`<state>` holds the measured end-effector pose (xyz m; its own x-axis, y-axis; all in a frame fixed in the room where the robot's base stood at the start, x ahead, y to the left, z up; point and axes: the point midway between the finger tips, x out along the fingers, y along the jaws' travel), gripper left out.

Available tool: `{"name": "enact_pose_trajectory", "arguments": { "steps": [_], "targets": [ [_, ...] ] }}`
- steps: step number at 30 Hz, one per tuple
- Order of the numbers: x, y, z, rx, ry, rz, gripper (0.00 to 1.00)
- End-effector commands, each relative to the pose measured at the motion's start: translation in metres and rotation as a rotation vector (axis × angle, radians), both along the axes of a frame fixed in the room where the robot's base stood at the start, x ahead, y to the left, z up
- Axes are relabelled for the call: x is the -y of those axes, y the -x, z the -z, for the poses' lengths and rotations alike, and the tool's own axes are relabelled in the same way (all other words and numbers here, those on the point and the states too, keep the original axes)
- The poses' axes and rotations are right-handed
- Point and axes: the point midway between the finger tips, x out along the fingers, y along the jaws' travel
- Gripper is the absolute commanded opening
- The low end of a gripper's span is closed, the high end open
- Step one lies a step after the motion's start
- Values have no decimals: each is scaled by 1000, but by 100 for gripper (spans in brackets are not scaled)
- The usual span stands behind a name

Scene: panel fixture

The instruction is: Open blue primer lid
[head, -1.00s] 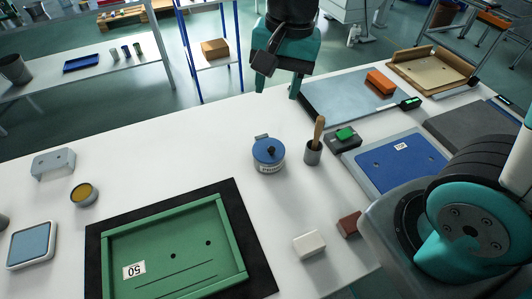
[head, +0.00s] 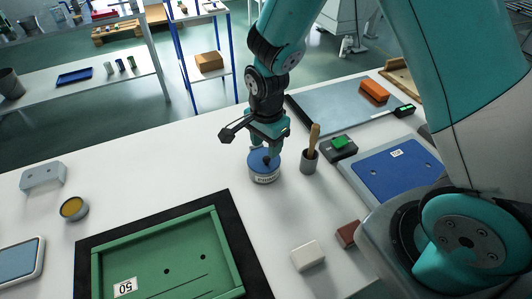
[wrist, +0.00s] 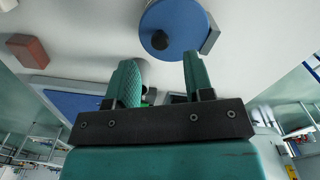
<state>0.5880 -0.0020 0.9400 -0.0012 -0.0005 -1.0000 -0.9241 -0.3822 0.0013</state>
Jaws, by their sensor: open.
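The primer can (head: 264,177) stands upright on the white table, a grey tin with a label and a blue lid (head: 256,161) on top. The lid has a dark round knob (wrist: 160,40) and also shows in the wrist view (wrist: 185,18). My gripper (head: 266,150) is open and empty, pointing down just over the lid. In the wrist view my gripper (wrist: 162,62) has its two teal fingers apart, with the knob in line with the gap between their tips. In the head view the fingers partly hide the knob, and contact cannot be told.
A grey cup with a wooden-handled brush (head: 309,161) stands close to the right of the can. Beyond it are a green-topped block (head: 340,143) and a blue panel (head: 395,175). A green framed panel (head: 165,262) lies in front.

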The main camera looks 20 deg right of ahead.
Motion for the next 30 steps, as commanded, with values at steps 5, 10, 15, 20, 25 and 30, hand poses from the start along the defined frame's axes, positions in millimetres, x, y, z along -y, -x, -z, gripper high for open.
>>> {"name": "enact_pose_trajectory", "arguments": {
  "steps": [5, 10, 15, 20, 25, 30],
  "targets": [
    [0, 0, 29, -2, 0, 0, 48],
    [0, 0, 41, 1, 0, 0, 48],
    [0, 0, 44, 1, 0, 0, 48],
    [0, 0, 44, 1, 0, 0, 43],
    [0, 0, 44, 1, 0, 0, 4],
    [0, 0, 43, 1, 0, 0, 0]
  ]
}}
